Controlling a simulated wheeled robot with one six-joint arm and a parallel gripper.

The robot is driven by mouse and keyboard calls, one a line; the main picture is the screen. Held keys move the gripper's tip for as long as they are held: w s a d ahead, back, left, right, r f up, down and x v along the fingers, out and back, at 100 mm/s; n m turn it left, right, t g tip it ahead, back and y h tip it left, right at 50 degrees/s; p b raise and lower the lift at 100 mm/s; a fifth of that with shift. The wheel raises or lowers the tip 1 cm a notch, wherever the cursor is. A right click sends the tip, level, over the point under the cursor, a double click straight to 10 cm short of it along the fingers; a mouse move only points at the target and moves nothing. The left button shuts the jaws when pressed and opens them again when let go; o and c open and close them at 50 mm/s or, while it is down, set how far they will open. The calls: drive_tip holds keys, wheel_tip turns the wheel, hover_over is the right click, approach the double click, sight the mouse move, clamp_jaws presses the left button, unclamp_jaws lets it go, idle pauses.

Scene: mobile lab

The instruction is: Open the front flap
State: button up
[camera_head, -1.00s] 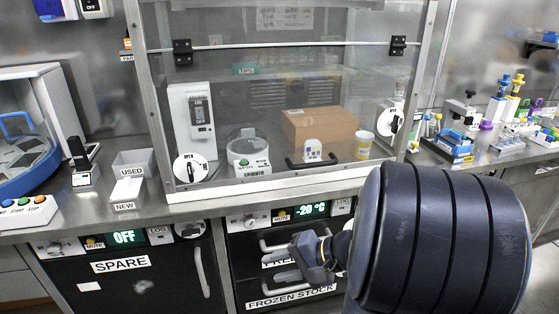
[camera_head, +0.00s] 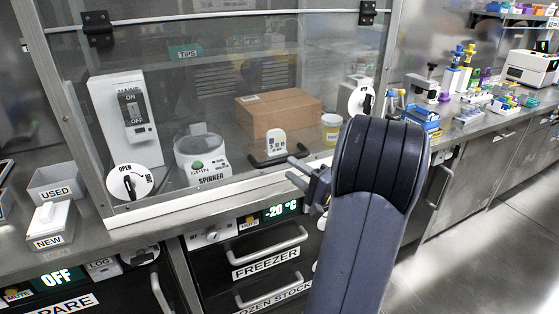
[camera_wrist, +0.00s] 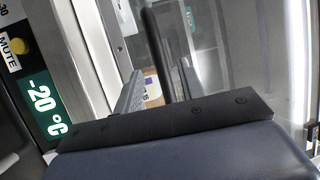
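The front flap (camera_head: 215,95) is a clear pane in a metal frame, hung from black hinges (camera_head: 98,28) above; it looks closed. Its black bar handle (camera_head: 262,162) is at the lower edge, with a small white part above its middle. My gripper (camera_head: 292,170) is at the right end of the handle in the head view. In the wrist view, the two grey fingers of my gripper (camera_wrist: 161,72) are apart, and the black handle (camera_wrist: 154,45) appears in the gap between them. I cannot tell whether they touch it.
Round OPEN dials stand at the left (camera_head: 130,182) and right (camera_head: 361,99) of the flap. Behind the pane are a cardboard box (camera_head: 278,115), a spinner (camera_head: 200,150) and a yellowish cup (camera_head: 331,128). Freezer drawers (camera_head: 265,240) with bar handles lie below. The floor (camera_head: 490,250) at right is clear.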

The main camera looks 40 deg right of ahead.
sight(280, 161)
drive_tip(key=shift+x, duration=2.7)
drive_tip(key=shift+c, duration=0.4)
clamp_jaws()
